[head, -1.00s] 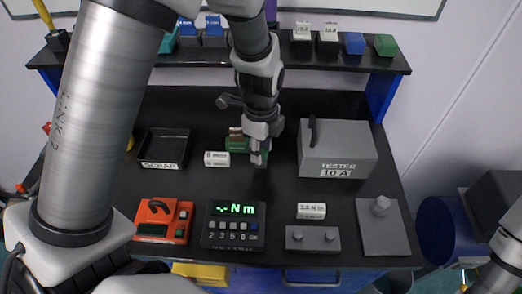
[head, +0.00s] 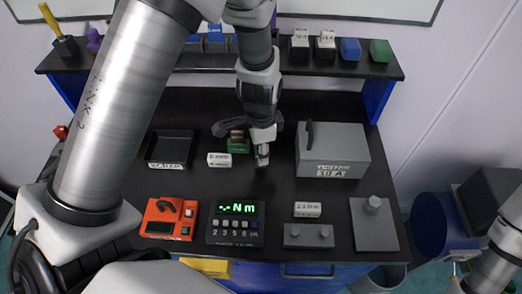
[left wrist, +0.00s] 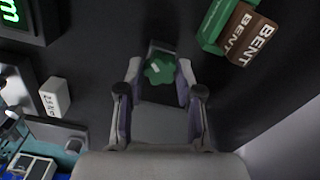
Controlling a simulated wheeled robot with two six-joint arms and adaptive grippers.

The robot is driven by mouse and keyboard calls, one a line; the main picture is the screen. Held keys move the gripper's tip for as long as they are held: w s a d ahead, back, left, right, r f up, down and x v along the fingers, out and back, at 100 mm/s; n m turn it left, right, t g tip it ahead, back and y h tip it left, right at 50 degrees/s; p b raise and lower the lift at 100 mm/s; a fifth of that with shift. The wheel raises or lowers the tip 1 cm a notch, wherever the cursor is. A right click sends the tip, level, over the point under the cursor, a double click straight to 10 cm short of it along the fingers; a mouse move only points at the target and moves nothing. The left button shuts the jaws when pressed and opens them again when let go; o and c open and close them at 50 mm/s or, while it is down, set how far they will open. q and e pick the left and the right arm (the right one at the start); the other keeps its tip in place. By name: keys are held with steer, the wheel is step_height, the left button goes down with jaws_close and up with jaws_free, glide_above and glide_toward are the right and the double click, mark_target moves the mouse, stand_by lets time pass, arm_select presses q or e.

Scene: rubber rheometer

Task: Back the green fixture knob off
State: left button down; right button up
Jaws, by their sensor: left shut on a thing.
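The green knob (left wrist: 160,68), lobed with a white mark, shows in the left wrist view between the fingertips of my left gripper (left wrist: 160,80). The gripper is shut on it. In the head view my left gripper (head: 262,157) points down at the middle of the dark table, and the knob is hidden there. A green block with a brown part, the fixture-like piece (head: 238,145), stands just left of the gripper. In the left wrist view a green block (left wrist: 214,26) and a brown block lettered BENT (left wrist: 248,36) show at upper right. My right gripper is out of view.
A grey tester box (head: 333,155) stands right of the gripper. A white label block (head: 219,160) and the black scrap tray (head: 170,148) are to the left. A torque display (head: 236,223), red device (head: 168,218) and grey plates (head: 374,225) line the front.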

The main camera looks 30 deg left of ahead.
arm_select(q)
steer(key=n+p, duration=0.2)
steer(key=shift+s+r+n, duration=0.1)
steer(key=shift+r+n, duration=0.2)
steer(key=shift+r, duration=0.05)
steer(key=shift+f+n+p, duration=0.15)
steer(key=shift+n+p, duration=0.35)
steer(key=shift+n, duration=0.3)
steer(key=shift+f, duration=0.25)
steer(key=n+p, duration=0.2)
steer(key=shift+r+n, duration=0.4)
steer(key=shift+f+n+p, duration=0.15)
steer(key=shift+n+p, duration=0.3)
steer(key=shift+n, duration=0.35)
steer(key=shift+f+n, duration=0.3)
steer(key=c, duration=0.9)
jaws_free()
steer(key=shift+b, duration=0.3)
